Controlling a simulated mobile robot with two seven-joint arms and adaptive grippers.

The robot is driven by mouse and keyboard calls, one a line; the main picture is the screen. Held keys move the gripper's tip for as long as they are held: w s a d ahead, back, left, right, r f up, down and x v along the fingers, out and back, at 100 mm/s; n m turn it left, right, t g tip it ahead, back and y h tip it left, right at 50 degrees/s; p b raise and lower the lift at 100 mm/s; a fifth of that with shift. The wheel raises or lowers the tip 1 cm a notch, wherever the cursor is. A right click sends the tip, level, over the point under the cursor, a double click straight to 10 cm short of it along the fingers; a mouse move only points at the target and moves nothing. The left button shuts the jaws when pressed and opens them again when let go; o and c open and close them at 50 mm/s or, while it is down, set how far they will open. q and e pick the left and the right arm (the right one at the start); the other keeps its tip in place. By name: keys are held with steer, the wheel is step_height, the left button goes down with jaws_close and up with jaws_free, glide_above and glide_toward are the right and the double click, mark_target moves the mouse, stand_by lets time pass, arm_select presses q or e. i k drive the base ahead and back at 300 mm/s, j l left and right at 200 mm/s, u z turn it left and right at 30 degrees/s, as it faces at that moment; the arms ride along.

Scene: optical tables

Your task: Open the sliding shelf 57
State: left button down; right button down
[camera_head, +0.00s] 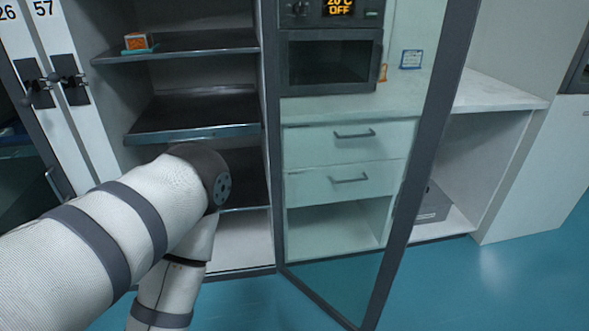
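A white upright panel marked 57 (82,120) stands at the left, with a dark latch handle (74,88) on it. To its right is an open shelf unit with dark metal shelves (195,133). A glass door (350,215) with a dark frame stands at an angle at the right side of the unit, and drawers show through it. My white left arm comes in from the lower left and bends down in front of the lower shelves, hiding part of them. Its gripper is not visible, and neither is my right gripper.
A small orange box (138,41) sits on the upper shelf. A panel marked 26 with its own latch handle (37,92) is at the far left. A white counter (495,95) with an open bay is at the right. Blue floor (500,275) is clear at the lower right.

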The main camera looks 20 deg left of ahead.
mark_target(200, 113)
steer(key=i+l+u, duration=0.4)
steer(key=u, duration=0.25)
steer(key=i+l+u, duration=0.45)
steer(key=l+u, duration=0.15)
steer(key=i+l+u, duration=0.1)
steer(key=l+u, duration=0.2)
steer(key=l, duration=0.15)
steer(key=i+l+u, duration=0.1)
steer(key=l+u, duration=0.55)
steer(key=l, duration=0.15)
steer(key=l+u, duration=0.3)
steer(key=l, duration=0.1)
